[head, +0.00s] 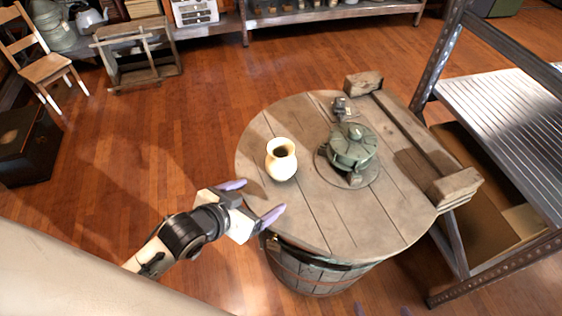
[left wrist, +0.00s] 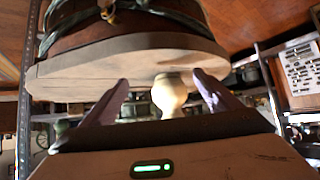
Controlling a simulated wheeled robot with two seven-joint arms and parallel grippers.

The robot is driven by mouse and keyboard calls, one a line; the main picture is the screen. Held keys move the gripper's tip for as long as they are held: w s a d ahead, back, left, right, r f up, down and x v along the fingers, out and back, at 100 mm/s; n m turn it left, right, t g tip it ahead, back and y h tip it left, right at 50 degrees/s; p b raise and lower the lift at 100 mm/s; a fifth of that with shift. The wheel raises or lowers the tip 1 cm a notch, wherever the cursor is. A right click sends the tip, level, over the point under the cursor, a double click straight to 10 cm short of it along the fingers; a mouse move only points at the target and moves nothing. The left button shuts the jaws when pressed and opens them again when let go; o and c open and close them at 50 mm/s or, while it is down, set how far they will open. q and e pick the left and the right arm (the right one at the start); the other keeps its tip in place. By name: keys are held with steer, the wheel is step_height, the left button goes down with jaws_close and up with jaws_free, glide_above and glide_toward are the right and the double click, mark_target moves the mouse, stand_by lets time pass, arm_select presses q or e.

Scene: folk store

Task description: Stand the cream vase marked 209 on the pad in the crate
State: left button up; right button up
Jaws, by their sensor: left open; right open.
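The cream vase (head: 281,165) stands upright near the left edge of the round wooden barrel top (head: 300,215). No number can be read on it. My left gripper (head: 260,198) is open and empty just outside that edge, its two purple fingers pointing towards the vase but apart from it. In the left wrist view the vase (left wrist: 169,95) shows between the spread fingers, a little beyond them, with the barrel top (left wrist: 130,65) upside down. Only the purple fingertips of my right gripper (head: 384,312) show, apart, at the bottom edge of the head view. I see no crate or pad.
A green lidded pot (head: 352,146) stands on a round plate right of the vase, with a small dark metal object (head: 341,108) behind it. A wooden beam frame (head: 405,130) lies along the right side. A metal rack (head: 510,120) stands further right.

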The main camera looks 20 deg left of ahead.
mark_target(270, 170)
arm_select(q)
steer(key=w+t, duration=0.1)
steer(key=w, duration=0.1)
steer(key=w+r+h, duration=0.1)
steer(key=w, duration=0.1)
steer(key=w+m+t+h, duration=0.1)
steer(key=w, duration=0.1)
steer(key=shift+w+a+r+t, duration=0.1)
steer(key=shift+a+r+t, duration=0.1)
steer(key=shift+t, duration=0.1)
steer(key=x, duration=0.6)
steer(key=b+x, duration=0.1)
steer(key=x, duration=0.3)
steer(key=shift+w+d+r, duration=0.15)
steer(key=shift+d+r, duration=0.1)
steer(key=c, duration=1.2)
